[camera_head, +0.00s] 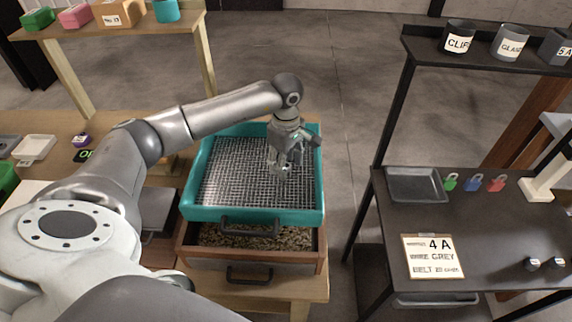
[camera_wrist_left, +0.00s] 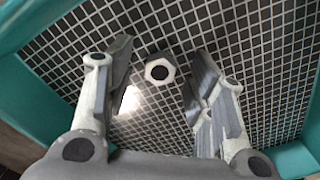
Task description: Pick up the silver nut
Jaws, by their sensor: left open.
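The silver nut (camera_wrist_left: 160,70) is a hexagonal ring with a dark hole, lying on the wire mesh in the left wrist view. My left gripper (camera_wrist_left: 156,85) is open, with one finger on each side of the nut. I cannot tell whether either finger touches it. In the head view my left gripper (camera_head: 279,170) points down over the mesh of the teal sieve tray (camera_head: 213,213), towards its right side. The nut is hard to make out there behind the fingers. My right gripper is not in view.
The sieve's teal walls surround the mesh. A wooden box of gravel (camera_head: 255,238) sits below it. A dark table (camera_head: 500,235) at the right holds a sign (camera_head: 432,257), a black tray (camera_head: 417,184) and padlocks (camera_head: 473,183). Shelves stand behind on both sides.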

